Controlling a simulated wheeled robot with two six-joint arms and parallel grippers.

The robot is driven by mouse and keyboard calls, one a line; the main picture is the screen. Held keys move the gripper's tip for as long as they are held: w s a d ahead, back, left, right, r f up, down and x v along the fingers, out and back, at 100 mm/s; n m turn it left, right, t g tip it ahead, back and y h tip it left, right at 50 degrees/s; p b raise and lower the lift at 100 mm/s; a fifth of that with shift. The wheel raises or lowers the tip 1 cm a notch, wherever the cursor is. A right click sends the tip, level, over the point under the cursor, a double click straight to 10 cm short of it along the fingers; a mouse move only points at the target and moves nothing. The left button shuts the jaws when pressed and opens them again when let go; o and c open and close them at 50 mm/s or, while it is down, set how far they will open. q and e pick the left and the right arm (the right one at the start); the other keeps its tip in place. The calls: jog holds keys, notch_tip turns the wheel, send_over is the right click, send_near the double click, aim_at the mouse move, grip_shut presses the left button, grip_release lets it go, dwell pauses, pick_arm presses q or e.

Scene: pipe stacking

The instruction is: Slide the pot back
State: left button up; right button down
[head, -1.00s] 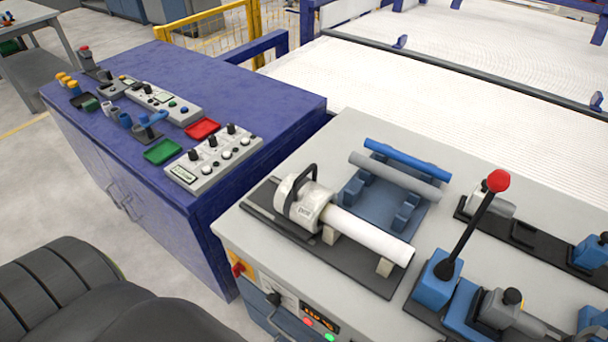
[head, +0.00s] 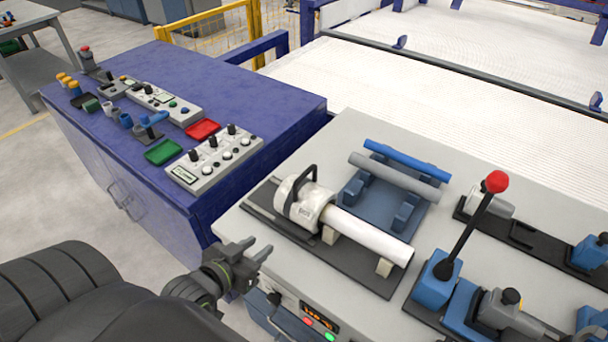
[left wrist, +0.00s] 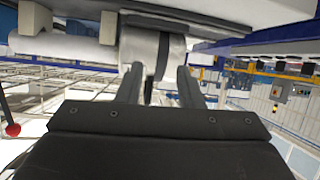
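The pot (head: 305,203) is a white cylinder with a black arched handle, seated on a dark rail (head: 343,272) on the grey machine top. A white pipe (head: 370,238) lies to its right on two beige supports, its left end at the pot. My left gripper (head: 257,249) is open and empty in front of the machine's front edge, below and left of the pot and apart from it. In the left wrist view the pot (left wrist: 150,50) appears upside down beyond my open fingers (left wrist: 160,74). My right gripper is not in view.
A blue rack (head: 385,200) behind the pot holds a blue pipe (head: 407,159) and a grey pipe (head: 394,176). A red-knobbed lever (head: 470,230) stands to the right. A purple cabinet (head: 180,90) with control panels is at left.

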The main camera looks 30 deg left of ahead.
aim_at(296, 183)
pick_arm(q)
notch_tip(296, 183, up, 7)
jog(key=w+t+h, duration=0.1)
jog(key=t, duration=0.4)
jog(key=shift+n, duration=0.3)
jog(key=w, duration=0.6)
jog(key=w+p, duration=0.1)
jog(key=w, duration=0.4)
jog(key=w+d, duration=0.1)
jog(key=w, duration=0.5)
jog(key=shift+w+f+p, duration=0.15)
jog(key=shift+w+p, duration=0.15)
jog(key=shift+w, duration=0.05)
jog(key=shift+a, duration=0.1)
grip_shut()
